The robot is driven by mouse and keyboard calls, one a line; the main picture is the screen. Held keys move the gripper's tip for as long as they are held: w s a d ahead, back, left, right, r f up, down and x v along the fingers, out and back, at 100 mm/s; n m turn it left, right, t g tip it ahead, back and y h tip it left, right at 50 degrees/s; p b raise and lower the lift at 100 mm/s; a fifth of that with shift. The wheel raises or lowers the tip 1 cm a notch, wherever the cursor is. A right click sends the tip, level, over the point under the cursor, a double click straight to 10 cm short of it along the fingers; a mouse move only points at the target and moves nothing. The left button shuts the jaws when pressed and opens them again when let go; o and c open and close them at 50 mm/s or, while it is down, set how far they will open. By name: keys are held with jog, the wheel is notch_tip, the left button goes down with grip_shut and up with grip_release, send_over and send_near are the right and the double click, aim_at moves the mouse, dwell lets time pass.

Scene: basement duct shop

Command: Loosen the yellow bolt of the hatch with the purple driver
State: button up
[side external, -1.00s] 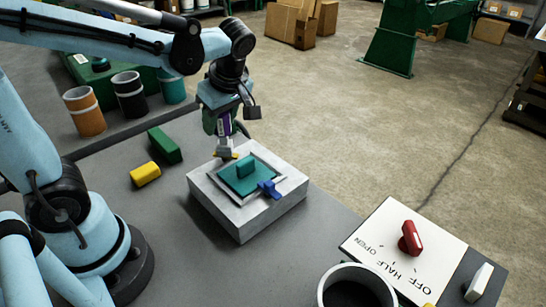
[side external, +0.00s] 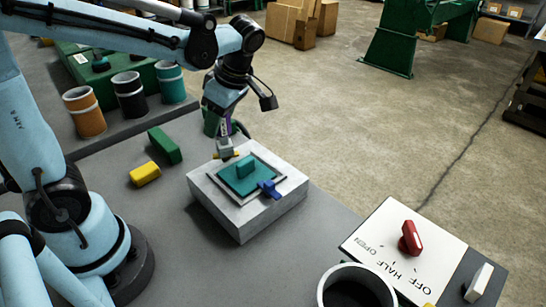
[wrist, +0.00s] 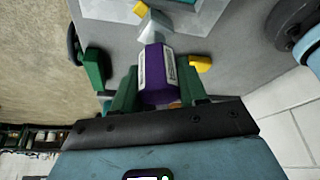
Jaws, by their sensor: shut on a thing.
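The yellow bolt (wrist: 140,8) shows just beyond the tip in the wrist view. The tip is at or on the bolt; the side view cannot settle full seating because the tip covers much of it. The hatch (side external: 260,172) is a teal plate with a raised teal handle, set in a pale grey block (side external: 243,228). A blue bolt (side external: 269,188) sits at its opposite edge.
A green block (side external: 165,145) and a yellow block (side external: 145,174) lie left of the hatch. Orange, black and teal cups (side external: 130,95) stand behind. A red-knob dial panel (side external: 385,245) and a grey pot (side external: 355,285) are at front right.

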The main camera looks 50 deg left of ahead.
jog(key=shift+n+g+h, duration=0.4)
jog(key=shift+n+g, duration=0.2)
jog(key=shift+n, duration=1.1)
jog(key=shift+s+n+g+h, duration=0.1)
jog(key=shift+n+g+h, duration=0.2)
jog(key=shift+n, duration=0.8)
jog(key=shift+m, duration=0.8)
jog(key=shift+r, duration=2.5)
